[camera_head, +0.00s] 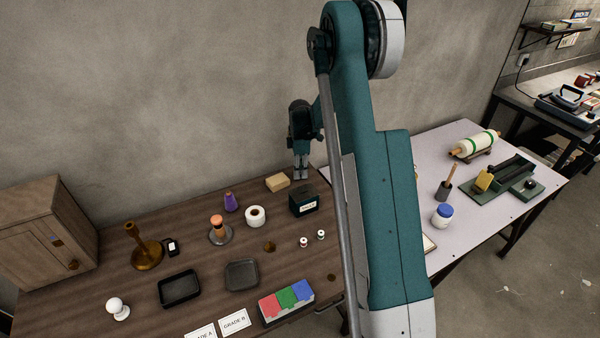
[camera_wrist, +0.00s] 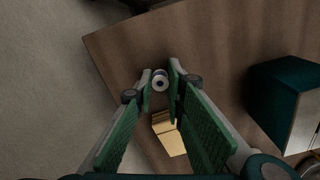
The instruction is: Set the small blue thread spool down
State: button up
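My gripper (camera_head: 301,174) is over the back of the brown wooden table, near the wall. In the wrist view its two green-padded fingers (camera_wrist: 161,84) close in on a small thread spool (camera_wrist: 160,82). I see its pale round end with a dark centre and a little bluish colour at its upper edge. The spool sits between the fingertips, which appear to touch it on both sides. In the head view it is too small to tell apart from the fingertips.
A tan block (camera_head: 277,182) and a dark labelled box (camera_head: 303,204) stand near my gripper. Two small white spools (camera_head: 304,242) (camera_head: 320,234), a purple cone (camera_head: 230,202) and a white roll (camera_head: 255,215) stand nearby. Two dark trays (camera_head: 179,303) (camera_head: 241,288) lie toward the front.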

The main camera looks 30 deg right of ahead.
jog(key=shift+f, duration=0.15)
jog(key=o, duration=0.6)
notch_tip(320, 180, up, 12)
jog(key=shift+r+p, duration=0.2)
jog(key=shift+p, duration=0.4)
dwell(0.4)
jog(key=shift+a, duration=0.1)
dwell(0.4)
